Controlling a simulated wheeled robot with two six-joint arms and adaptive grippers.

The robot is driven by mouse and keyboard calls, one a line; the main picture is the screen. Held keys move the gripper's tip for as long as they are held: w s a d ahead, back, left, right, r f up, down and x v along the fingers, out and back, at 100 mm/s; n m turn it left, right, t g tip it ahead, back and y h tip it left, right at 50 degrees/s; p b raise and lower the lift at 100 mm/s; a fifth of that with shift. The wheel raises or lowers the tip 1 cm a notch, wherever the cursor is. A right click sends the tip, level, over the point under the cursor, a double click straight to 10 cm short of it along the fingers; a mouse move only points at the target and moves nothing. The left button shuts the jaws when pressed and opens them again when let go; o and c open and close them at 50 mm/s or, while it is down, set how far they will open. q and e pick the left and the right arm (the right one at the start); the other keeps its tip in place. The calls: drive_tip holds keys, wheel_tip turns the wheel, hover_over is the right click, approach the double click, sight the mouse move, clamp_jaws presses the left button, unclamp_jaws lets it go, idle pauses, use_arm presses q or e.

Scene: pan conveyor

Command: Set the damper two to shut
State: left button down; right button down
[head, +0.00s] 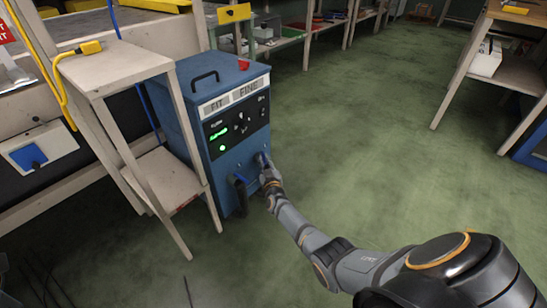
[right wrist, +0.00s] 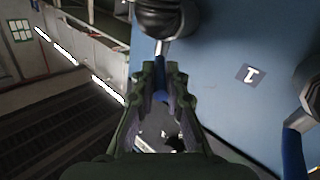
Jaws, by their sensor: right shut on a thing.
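A blue cabinet (head: 228,150) stands on the floor, with a dark control panel and levers low on its front. My right gripper (head: 264,162) is at the right part of that front. In the right wrist view the gripper (right wrist: 160,88) is shut on a blue lever (right wrist: 162,52), which hangs from a dark round hub (right wrist: 166,14). A second blue lever (right wrist: 293,150) on another hub stands apart to the right, beside a label reading 1 (right wrist: 250,73). No number shows at the held lever. My left gripper is out of view.
The cabinet's panel has a lit green indicator (head: 222,148), small knobs, and FIT and FINE signs above. A wooden stand (head: 120,72) is close on its left. Green floor (head: 370,130) is open to the right, up to a wooden shelf (head: 520,73).

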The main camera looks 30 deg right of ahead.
drive_tip(key=shift+w+a+m+g+h+p, duration=0.1)
drive_tip(key=shift+a+m+g+h+p, duration=0.15)
drive_tip(key=shift+h, duration=0.2)
drive_tip(key=shift+a+m+g+h+p, duration=0.1)
drive_tip(key=shift+m+g+h, duration=0.05)
drive_tip(key=shift+m+h, duration=0.25)
drive_tip(key=shift+h, duration=0.25)
drive_tip(key=c, duration=1.4)
unclamp_jaws()
drive_tip(key=shift+o, duration=0.2)
drive_tip(key=v, duration=1.2)
